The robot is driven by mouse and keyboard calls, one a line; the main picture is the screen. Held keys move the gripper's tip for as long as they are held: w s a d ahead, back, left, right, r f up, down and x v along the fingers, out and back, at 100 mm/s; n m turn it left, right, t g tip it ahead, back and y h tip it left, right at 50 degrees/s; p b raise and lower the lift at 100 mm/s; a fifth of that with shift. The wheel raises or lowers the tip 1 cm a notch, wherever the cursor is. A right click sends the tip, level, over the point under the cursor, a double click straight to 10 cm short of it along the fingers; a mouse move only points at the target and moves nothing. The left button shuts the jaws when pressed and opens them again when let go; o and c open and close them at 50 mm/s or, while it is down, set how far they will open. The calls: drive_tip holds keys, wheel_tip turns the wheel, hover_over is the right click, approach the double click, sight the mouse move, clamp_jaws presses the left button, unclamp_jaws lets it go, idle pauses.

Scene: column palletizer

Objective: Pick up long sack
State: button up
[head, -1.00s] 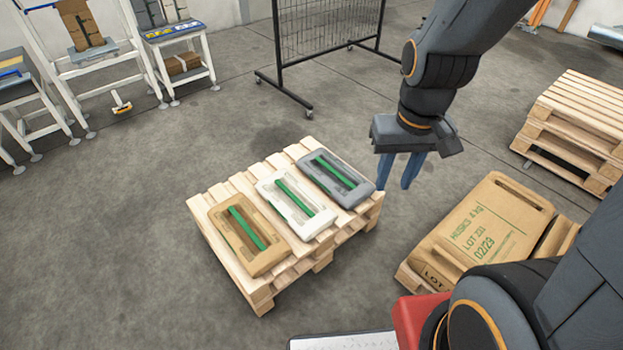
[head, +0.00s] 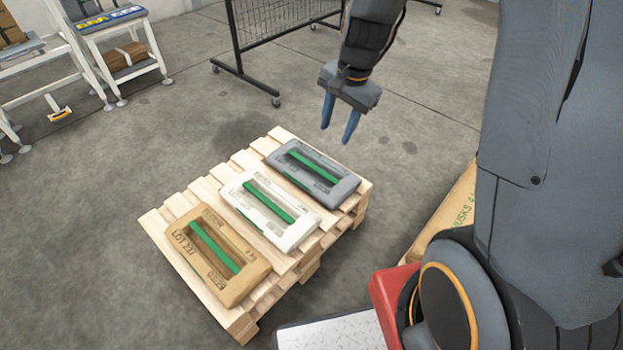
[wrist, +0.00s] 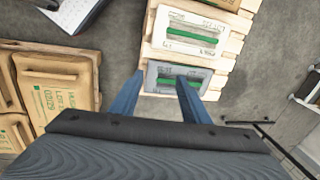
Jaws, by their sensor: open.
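Three sacks with green bars lie side by side on a wooden pallet (head: 172,262): a tan one (head: 192,273), a white one (head: 297,233) and a grey one (head: 342,190). I cannot tell which is the long sack. My gripper (head: 338,125) is open and empty, pointing down, above the far side of the grey sack and apart from it. In the wrist view the grey sack (wrist: 212,74) shows just beyond and between my open fingers (wrist: 160,82), with the white sack (wrist: 215,22) farther up. The tan sack is not clearly in the wrist view.
A second pallet with brown husk sacks (wrist: 58,90) stands to the right in the head view, mostly hidden by my arm. A black wire rack (head: 285,35) stands behind the sack pallet. White stands (head: 125,60) are at the far left. The floor left of the pallet is clear.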

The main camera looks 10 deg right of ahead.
drive_tip(key=w+d+f+m+y+b, duration=0.1)
drive_tip(key=w+f+m+b, duration=0.9)
drive_tip(key=w+f, duration=0.75)
drive_tip(key=m+t+b, duration=0.2)
drive_tip(key=m+b, duration=0.6)
drive_tip(key=b, duration=0.3)
approach(312, 165)
drive_tip(key=shift+s+d+f, duration=0.2)
drive_tip(key=shift+d+f, duration=0.25)
drive_tip(key=shift+f, duration=0.05)
drive_tip(key=shift+w+a+f+m, duration=0.1)
drive_tip(key=shift+w+f+m, duration=0.2)
drive_tip(key=shift+f, duration=0.35)
drive_tip(key=x, duration=0.2)
drive_tip(key=b+x, duration=0.1)
drive_tip(key=x, duration=0.1)
drive_tip(key=b+x, duration=0.1)
drive_tip(key=x, duration=0.1)
drive_tip(key=shift+a+f, duration=0.2)
drive_tip(key=shift+a, duration=0.25)
clamp_jaws()
drive_tip(key=shift+w+r+y, duration=0.15)
drive_tip(key=shift+r+y, duration=0.1)
drive_tip(key=shift+y, duration=0.05)
